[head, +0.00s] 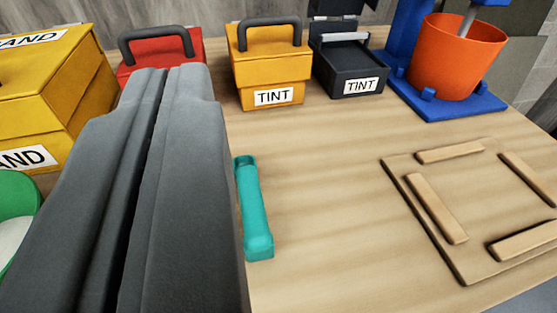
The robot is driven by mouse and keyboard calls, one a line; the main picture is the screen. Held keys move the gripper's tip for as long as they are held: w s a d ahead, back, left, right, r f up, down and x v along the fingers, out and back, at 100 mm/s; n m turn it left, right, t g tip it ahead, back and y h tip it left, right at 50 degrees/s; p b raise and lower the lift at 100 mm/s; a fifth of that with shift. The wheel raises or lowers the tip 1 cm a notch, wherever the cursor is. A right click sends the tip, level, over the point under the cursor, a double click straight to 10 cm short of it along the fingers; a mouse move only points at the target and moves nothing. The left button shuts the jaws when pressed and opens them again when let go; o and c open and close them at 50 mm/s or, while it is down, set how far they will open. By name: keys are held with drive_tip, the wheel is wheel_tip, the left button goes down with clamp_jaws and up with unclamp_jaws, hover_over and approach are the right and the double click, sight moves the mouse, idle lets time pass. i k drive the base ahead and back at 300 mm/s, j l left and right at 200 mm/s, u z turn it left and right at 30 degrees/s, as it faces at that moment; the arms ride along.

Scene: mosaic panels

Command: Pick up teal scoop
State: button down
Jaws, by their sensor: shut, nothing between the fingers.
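The teal scoop (254,215) lies on the wooden table, just right of my gripper in the head view. Its long body runs from near the middle of the picture toward the front. Its left edge is close to or partly behind my gripper, and I cannot tell whether they touch. My gripper (180,75) is large and dark grey at the left centre, its two fingers together with only a thin dark seam between them. Nothing is held.
Yellow boxes labelled SAND (50,85) stand at left, with a green round container (18,190) below. A red box (185,48), yellow TINT box (270,70) and black TINT box (348,70) line the back. An orange bucket (455,60) sits on a blue stand (440,106). A wooden frame (400,190) lies right.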

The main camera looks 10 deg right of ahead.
sight(259, 243)
drive_tip(key=k+l, duration=0.1)
drive_tip(key=k, duration=0.45)
drive_tip(key=k+l, duration=0.1)
drive_tip(key=k, duration=0.45)
drive_tip(key=l+u, duration=0.05)
